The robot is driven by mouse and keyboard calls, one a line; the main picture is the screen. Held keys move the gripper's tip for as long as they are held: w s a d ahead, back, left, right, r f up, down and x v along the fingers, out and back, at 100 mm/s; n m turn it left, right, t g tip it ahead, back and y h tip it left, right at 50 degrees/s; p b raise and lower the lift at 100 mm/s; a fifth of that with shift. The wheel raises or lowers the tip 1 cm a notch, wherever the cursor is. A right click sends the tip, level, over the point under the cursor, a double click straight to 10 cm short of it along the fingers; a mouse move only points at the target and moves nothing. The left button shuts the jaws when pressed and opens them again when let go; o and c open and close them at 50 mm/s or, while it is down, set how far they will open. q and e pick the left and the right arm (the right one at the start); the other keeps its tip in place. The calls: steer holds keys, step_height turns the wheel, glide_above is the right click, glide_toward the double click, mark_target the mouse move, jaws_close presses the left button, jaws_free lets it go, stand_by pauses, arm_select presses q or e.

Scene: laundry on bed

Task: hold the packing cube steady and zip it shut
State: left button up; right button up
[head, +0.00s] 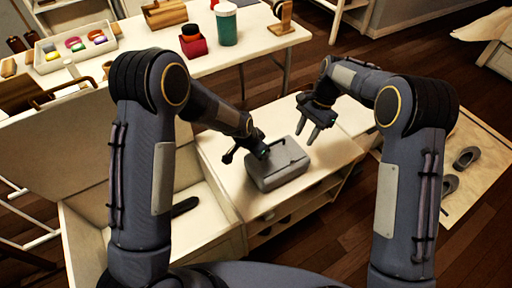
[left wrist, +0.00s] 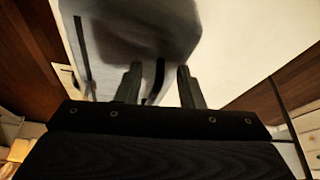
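The packing cube (head: 278,167) is a grey, soft-looking box on the light bench top (head: 235,170), with a thin dark line on its upper face. In the left wrist view the cube (left wrist: 140,28) is a blurred grey shape just beyond the fingertips. My left gripper (head: 246,155) is at the cube's far left edge; its fingers (left wrist: 158,72) are apart, with a narrow dark strip showing between them. Whether they touch the cube is unclear. My right gripper (head: 307,133) is open and empty, above the bench beyond the cube's far right corner. The zip pull is too small to make out.
The bench has open cubbies below its front. A table behind holds a green jar (head: 226,24), a red box (head: 193,42) and a tray (head: 75,45) of coloured rolls. Shoes (head: 466,157) lie on a mat at right. The bench top right of the cube is clear.

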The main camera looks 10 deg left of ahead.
arm_select(q)
steer(key=shift+c, duration=0.2)
jaws_close()
stand_by(0.6)
